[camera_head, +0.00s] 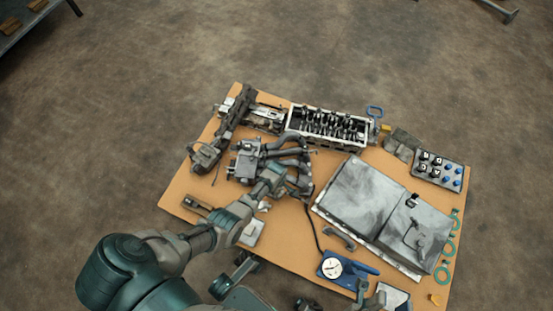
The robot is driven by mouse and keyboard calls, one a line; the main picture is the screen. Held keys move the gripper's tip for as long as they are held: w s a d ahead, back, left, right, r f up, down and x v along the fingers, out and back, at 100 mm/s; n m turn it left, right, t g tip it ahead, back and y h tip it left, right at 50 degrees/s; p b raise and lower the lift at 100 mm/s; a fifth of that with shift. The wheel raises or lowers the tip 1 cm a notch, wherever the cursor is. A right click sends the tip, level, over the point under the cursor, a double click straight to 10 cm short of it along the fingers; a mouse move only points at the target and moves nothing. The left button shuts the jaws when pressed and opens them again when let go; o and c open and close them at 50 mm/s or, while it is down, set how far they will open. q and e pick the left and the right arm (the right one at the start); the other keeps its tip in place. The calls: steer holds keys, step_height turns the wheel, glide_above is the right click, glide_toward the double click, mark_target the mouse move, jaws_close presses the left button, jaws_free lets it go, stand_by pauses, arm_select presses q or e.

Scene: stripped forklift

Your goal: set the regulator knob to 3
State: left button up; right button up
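A blue device (349,268) lies near the front edge of the orange-brown board. It carries a round white dial (332,267) with a dark mark at its middle. The dial looks like the regulator knob, but its numbers are too small to read. My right gripper (371,292) is at the bottom edge, just below the blue device. Its two grey fingers look apart, with nothing seen between them. My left arm reaches in from the left to my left gripper (272,180), over the grey pipes. Its fingers blend into the parts behind, so its opening is unclear.
The board (290,238) holds a pipe manifold (290,150), an engine head (328,127), a large grey metal case (365,200) and a tray of sockets (439,168). Green rings (441,270) lie at the right edge. A dark cable runs up from the blue device.

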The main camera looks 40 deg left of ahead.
arm_select(q)
steer(key=o, duration=1.1)
steer(key=shift+w, duration=0.1)
steer(key=shift+o, duration=0.2)
step_height(320, 180, up, 12)
